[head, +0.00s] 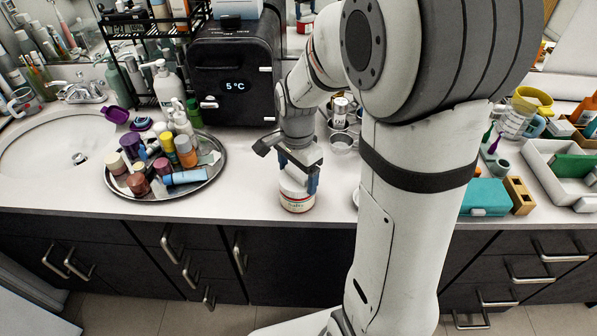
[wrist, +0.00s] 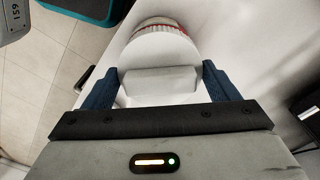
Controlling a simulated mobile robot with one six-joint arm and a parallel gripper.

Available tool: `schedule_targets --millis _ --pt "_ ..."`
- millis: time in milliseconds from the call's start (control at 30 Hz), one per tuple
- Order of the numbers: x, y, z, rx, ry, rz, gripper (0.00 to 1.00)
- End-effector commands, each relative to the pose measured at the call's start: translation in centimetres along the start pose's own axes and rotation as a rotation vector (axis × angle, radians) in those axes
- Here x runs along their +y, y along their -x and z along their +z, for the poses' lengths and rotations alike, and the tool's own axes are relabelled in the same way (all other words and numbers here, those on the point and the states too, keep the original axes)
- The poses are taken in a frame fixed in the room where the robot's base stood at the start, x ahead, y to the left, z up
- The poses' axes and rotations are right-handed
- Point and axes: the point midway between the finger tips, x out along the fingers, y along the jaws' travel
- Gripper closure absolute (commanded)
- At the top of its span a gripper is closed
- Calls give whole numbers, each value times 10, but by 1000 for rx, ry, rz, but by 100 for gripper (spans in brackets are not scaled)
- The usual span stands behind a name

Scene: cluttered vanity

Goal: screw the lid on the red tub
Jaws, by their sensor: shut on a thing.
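The red tub (head: 298,205) stands upright near the front edge of the counter, below my gripper. It has a pale label with a red band, and its side also shows at the top of the wrist view (wrist: 160,30). My gripper (head: 298,184) points down over the tub, its blue fingers shut on a white lid (wrist: 160,82). The lid (head: 292,186) is at the top of the tub. I cannot tell whether it is seated or just above the rim. The fingers hide part of the lid's edge.
A round metal tray (head: 210,180) of bottles and jars stands to the left. A black mini fridge (head: 235,75) stands behind. Metal cups (head: 342,140) are close behind on the right. Counter between tray and tub is clear.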

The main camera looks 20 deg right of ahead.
Motion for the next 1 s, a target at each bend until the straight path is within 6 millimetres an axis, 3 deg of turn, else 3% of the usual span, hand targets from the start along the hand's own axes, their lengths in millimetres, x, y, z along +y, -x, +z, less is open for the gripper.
schedule_targets --millis 167,500,867,1000 --pt "-1 1 0 1 -18 -2 47" --pt "-1 1 0 1 -365 -3 47" --pt "-1 1 0 1 -403 -3 47" --pt "-1 1 0 1 -508 -3 47"
